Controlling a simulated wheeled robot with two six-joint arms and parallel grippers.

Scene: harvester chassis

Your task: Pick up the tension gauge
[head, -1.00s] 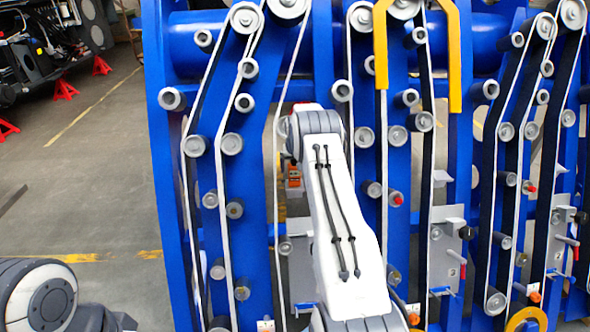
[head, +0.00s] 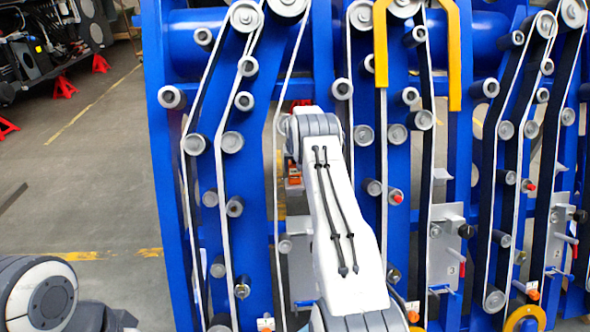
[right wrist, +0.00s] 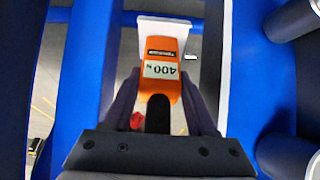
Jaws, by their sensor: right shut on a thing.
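The tension gauge (right wrist: 163,50) is an orange block with a white "400 N" label, seen in the right wrist view. My right gripper (right wrist: 160,78) has its two dark fingers on either side of the gauge and is shut on it. A white bracket (right wrist: 178,27) lies just behind the gauge; I cannot tell whether they touch. In the head view a small orange patch, likely the gauge (head: 294,171), shows left of my right arm, which hides the fingers. My left gripper is out of view.
The blue harvester frame (head: 160,200) with grey rollers and white-edged belts fills the middle and right, close around my right arm. Yellow handles (head: 453,60) hang at the upper right. Open grey floor (head: 90,180) lies at the left.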

